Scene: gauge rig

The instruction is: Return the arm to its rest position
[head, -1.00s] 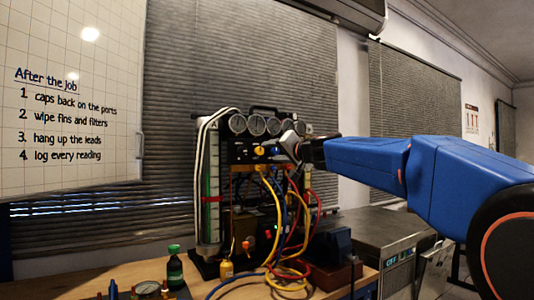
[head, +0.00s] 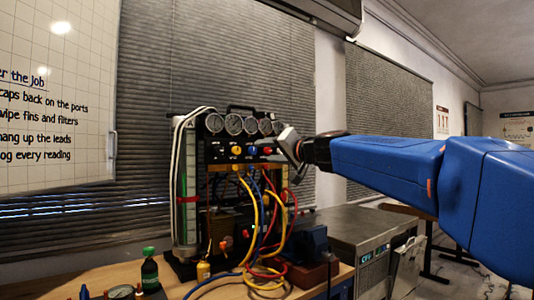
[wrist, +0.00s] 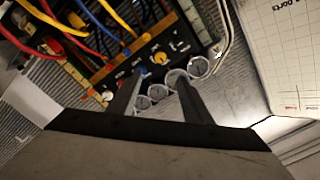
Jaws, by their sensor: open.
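My blue arm (head: 385,165) reaches in from the right in the head view. My gripper (head: 284,147) is at the right side of the gauge rig (head: 232,153), near its knob panel. In the wrist view the two dark fingers of my gripper (wrist: 160,98) stand apart with nothing held between them. The round gauges (wrist: 158,91) and the knob panel (wrist: 160,55) show beyond and between the fingers. From these views I cannot tell whether a finger touches the rig.
Yellow, red and blue hoses (head: 262,230) hang from the rig onto the wooden bench (head: 120,275). A grey metal unit (head: 355,235) is at the right. A whiteboard (head: 60,120) hangs at the left.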

